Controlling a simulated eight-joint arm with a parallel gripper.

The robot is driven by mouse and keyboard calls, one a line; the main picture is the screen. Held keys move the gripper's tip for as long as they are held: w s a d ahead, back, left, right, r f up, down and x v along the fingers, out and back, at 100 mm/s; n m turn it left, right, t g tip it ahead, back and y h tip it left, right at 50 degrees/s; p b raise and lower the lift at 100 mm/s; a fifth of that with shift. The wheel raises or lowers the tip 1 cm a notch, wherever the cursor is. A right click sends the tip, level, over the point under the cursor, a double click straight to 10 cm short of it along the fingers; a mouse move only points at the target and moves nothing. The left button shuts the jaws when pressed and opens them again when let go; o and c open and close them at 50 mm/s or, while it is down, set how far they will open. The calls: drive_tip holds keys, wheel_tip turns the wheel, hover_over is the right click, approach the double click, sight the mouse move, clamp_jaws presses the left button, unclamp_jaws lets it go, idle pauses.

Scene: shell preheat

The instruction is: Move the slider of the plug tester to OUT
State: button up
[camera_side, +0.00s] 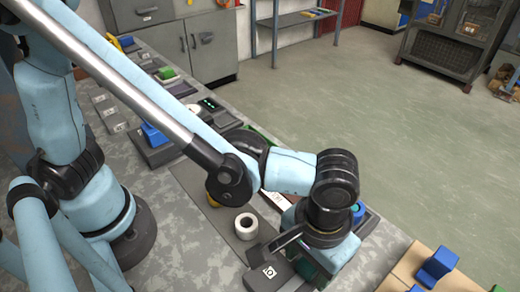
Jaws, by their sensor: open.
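I cannot say for certain which device is the plug tester, and I cannot make out its slider or an OUT mark. A dark unit with small green lights (207,104) stands on the bench at the upper middle. My gripper (300,252) is low over the near right part of the bench, open. It is beside and partly over a dark grey block with a white marker (268,272). My wrist and gripper hide what is under them; a green part and a blue part (358,211) show at their edges. Contact cannot be told.
A white ring-shaped roll (246,226) stands left of my gripper. A blue block on a grey base (153,136) and a green block (166,73) are farther along the bench. Another blue block (436,265) lies on a wooden surface at the lower right. The floor beyond is clear.

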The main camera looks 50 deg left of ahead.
sight(286, 284)
clamp_jaws()
drive_tip(key=shift+s, duration=2.55)
unclamp_jaws()
wheel_tip(286, 284, up, 12)
